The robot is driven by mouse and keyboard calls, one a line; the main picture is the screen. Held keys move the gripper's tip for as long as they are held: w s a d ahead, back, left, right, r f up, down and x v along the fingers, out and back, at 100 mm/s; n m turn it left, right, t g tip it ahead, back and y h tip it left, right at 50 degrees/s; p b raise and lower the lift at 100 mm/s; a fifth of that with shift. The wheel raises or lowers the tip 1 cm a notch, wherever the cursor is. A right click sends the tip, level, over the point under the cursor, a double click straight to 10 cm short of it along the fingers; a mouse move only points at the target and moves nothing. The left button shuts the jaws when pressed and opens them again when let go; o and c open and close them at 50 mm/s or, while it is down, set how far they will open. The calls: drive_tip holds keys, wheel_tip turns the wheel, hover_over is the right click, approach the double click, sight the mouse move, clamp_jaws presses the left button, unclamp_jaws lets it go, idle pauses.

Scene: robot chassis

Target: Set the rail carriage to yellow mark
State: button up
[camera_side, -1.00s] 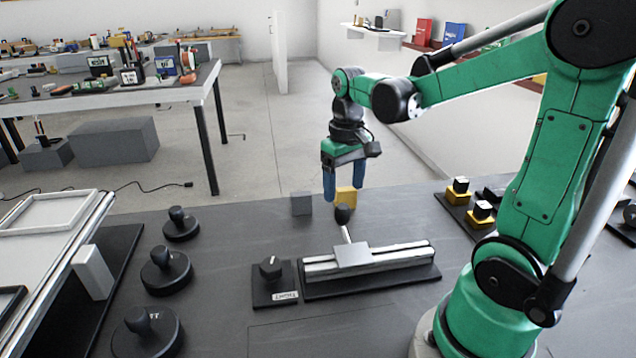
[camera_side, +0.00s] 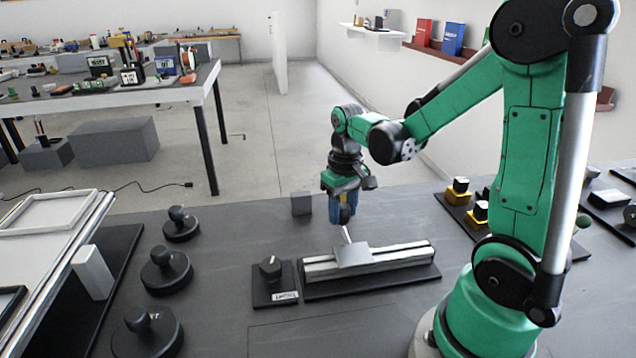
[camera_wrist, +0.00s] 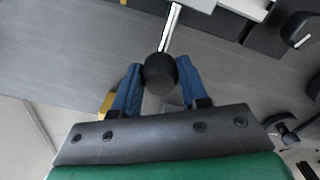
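The rail carriage (camera_side: 353,254) is a light grey block on a silver rail (camera_side: 405,256), near the rail's left half. A tilted metal rod rises from it to a black ball knob, which shows in the wrist view (camera_wrist: 160,73). My gripper (camera_side: 343,212) points down around the knob, with one blue finger on each side. In the wrist view the fingers (camera_wrist: 160,82) lie very close to the knob on both sides. I cannot tell whether they press on it. I cannot make out a yellow mark on the rail.
A black dial box (camera_side: 271,280) with a white label stands left of the rail. Several round black knobbed bases (camera_side: 166,271) stand further left. A small grey block (camera_side: 301,203) is behind. Yellow-based buttons (camera_side: 459,191) stand right. The bench in front of the rail is clear.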

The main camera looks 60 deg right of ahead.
clamp_jaws()
idle(1.1)
